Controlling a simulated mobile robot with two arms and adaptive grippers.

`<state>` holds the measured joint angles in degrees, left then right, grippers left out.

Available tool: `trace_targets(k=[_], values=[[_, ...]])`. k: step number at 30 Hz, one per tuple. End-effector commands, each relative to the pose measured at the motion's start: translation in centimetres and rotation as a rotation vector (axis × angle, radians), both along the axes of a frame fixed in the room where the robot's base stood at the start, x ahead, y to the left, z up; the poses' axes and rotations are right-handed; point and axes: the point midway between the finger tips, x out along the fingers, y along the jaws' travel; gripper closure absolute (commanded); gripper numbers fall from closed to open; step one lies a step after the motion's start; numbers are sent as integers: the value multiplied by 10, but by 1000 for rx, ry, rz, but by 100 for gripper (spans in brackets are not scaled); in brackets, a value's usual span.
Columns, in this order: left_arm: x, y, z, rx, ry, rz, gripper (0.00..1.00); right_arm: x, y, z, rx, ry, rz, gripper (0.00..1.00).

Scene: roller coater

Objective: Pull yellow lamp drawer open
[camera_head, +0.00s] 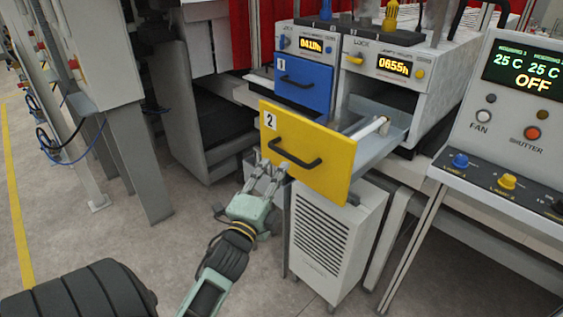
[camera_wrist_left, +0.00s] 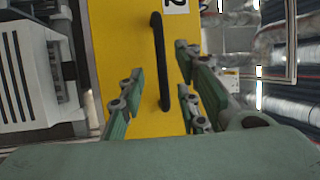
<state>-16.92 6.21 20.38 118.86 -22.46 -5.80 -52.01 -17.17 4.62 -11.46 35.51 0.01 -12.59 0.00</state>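The yellow drawer (camera_head: 335,165), labelled 2, stands pulled out of its cabinet, and its inside shows behind the front panel. A black bar handle (camera_head: 294,153) runs across its front. My left gripper (camera_head: 268,172) is in front of the panel at its lower left, near the handle's left end. In the left wrist view the yellow front (camera_wrist_left: 110,50) fills the middle, and the handle (camera_wrist_left: 160,65) lies between the spread fingers of my left gripper (camera_wrist_left: 160,90). The fingers are open and do not clamp the handle. My right gripper is not in view.
A blue drawer (camera_head: 303,82), labelled 1, is shut at the left of the yellow one. A white vented unit (camera_head: 330,240) stands below the open drawer. A control panel (camera_head: 515,120) is at the right. Open floor (camera_head: 100,235) lies at the left.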

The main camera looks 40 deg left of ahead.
Motion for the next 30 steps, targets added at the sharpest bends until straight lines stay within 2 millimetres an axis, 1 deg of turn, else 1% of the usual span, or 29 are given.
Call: trace_targets(k=[1,3,6,9,26,29,30], values=[[-9,-3,-3,-1,3,2,69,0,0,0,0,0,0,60],[-18,-6,-4,-2,2,1,69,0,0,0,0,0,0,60],[-27,-9,-5,0,1,1,69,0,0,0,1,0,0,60],[-31,-10,-6,0,0,1,69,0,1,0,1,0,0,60],[-31,-10,-6,0,0,0,69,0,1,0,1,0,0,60],[-29,-11,-18,-24,16,-5,69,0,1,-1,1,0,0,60],[-27,-12,-31,-48,32,-10,69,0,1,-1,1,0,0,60]])
